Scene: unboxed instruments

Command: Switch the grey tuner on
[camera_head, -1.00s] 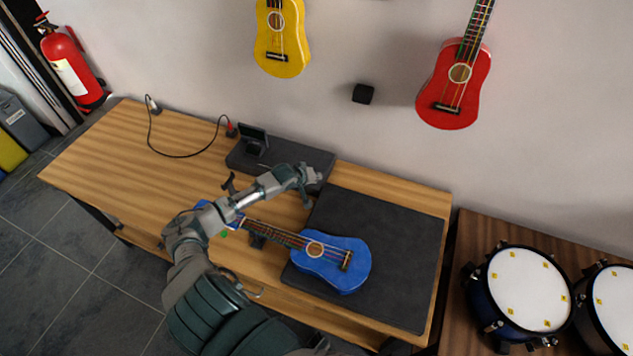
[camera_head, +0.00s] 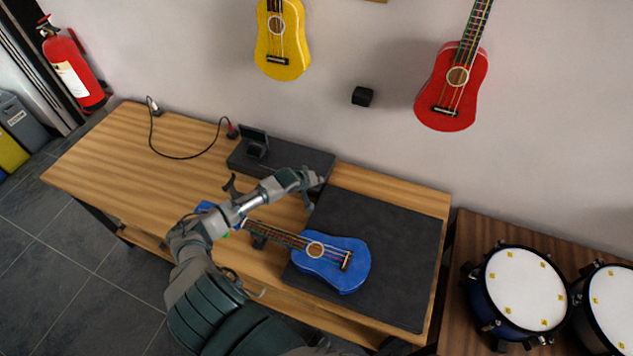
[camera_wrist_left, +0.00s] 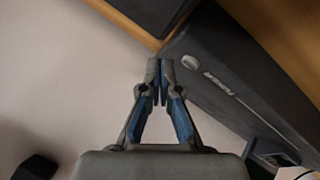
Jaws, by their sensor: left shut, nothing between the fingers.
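The grey tuner appears to be the long dark grey box (camera_head: 285,153) at the back of the table against the wall, with a small upright screen (camera_head: 253,136) at its left end. In the left wrist view the box (camera_wrist_left: 240,105) shows a round silver button (camera_wrist_left: 190,60), pale lettering and the screen (camera_wrist_left: 272,155). My left gripper (camera_head: 320,183) is shut and empty at the right end of the box. In the left wrist view its fingertips (camera_wrist_left: 160,66) are together just beside the button; whether they touch the box I cannot tell. My right gripper is out of view.
A blue ukulele (camera_head: 335,262) lies on the dark mat (camera_head: 405,240), its neck partly behind my left arm. A black cable (camera_head: 180,156) runs along the table's left back. Yellow (camera_head: 279,45) and red (camera_head: 450,95) ukuleles hang on the wall. Drums (camera_head: 525,290) stand right.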

